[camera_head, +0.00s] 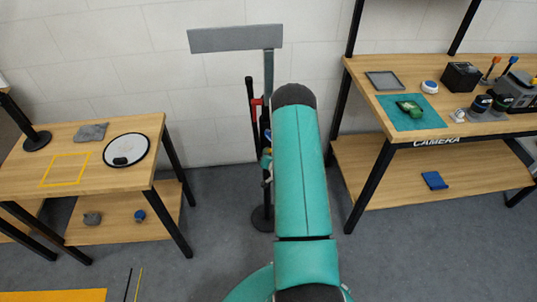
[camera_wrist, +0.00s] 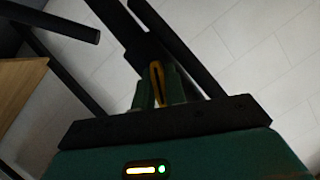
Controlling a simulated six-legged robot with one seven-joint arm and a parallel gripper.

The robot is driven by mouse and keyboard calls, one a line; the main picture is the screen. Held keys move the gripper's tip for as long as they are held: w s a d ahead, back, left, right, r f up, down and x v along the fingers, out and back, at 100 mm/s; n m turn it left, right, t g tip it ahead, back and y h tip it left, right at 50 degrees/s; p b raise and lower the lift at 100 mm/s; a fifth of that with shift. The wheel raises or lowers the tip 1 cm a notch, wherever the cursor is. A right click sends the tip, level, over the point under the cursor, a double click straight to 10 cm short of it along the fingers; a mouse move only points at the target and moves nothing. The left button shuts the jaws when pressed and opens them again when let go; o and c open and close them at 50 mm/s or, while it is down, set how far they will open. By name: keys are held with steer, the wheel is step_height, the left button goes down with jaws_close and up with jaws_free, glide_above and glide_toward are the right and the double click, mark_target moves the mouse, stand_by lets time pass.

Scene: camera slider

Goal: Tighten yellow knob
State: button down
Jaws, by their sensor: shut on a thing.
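In the wrist view the yellow knob (camera_wrist: 156,70) stands between the two green fingers of my gripper (camera_wrist: 159,82). It has a dark slot down its middle and sits beside a black bar (camera_wrist: 187,50). The fingers are shut on it, one on each side. In the head view my teal arm reaches toward a dark upright stand (camera_head: 262,215) and covers part of it. My gripper and the knob cannot be made out there.
A grey panel (camera_head: 235,38) tops a pole behind my arm. A wooden table (camera_head: 105,178) with a round disc (camera_head: 127,149) stands left. A wooden bench (camera_head: 365,85) with camera gear stands right.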

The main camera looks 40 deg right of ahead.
stand_by(0.4)
steer(key=c, duration=1.4)
jaws_free()
steer(key=shift+c, duration=0.2)
steer(key=shift+s, duration=0.1)
steer(key=v, duration=1.3)
steer(key=shift+s, duration=0.35)
